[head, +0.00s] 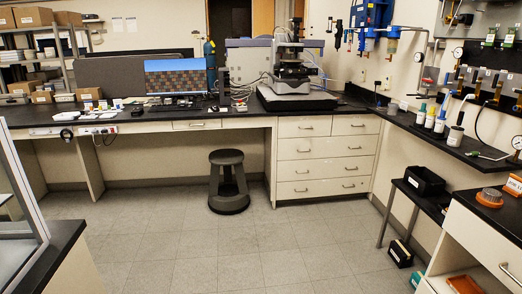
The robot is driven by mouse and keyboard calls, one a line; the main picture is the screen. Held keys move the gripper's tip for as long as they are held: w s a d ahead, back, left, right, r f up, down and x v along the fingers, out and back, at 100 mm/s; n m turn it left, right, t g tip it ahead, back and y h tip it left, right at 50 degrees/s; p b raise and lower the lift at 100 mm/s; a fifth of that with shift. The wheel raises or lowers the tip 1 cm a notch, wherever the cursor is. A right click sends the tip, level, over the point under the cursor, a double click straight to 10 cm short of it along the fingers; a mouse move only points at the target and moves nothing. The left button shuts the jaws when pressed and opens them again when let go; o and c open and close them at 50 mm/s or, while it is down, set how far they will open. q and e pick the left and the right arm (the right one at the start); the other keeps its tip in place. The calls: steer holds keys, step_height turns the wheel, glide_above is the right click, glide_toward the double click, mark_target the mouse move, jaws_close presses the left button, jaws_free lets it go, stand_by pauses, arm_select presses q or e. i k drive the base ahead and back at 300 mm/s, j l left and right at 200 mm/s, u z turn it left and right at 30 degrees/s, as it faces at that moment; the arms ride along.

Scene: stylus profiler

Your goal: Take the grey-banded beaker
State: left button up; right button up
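No beaker with a clearly readable grey band shows in the head view. A small pale cup with a dark part (455,135) stands on the right black counter, beside several white squeeze bottles. A small pale container (393,107) stands farther back near the counter corner. All are too small to tell which carries a grey band. Neither of my grippers is in view.
Open tiled floor (200,258) lies ahead. A dark stool (228,182) stands before the back bench. A low black table (414,201) with a black bin (424,180) and a drawer cabinet (478,245) stand at right. A dark-topped cabinet (62,240) juts in at left.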

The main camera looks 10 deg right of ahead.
mark_target(393, 108)
steer(key=i+z, duration=0.1)
steer(key=i, duration=0.6)
steer(key=i+z, duration=0.15)
steer(key=i, duration=0.5)
steer(key=i+j+z, duration=0.1)
steer(key=i, duration=0.6)
steer(key=j, duration=0.1)
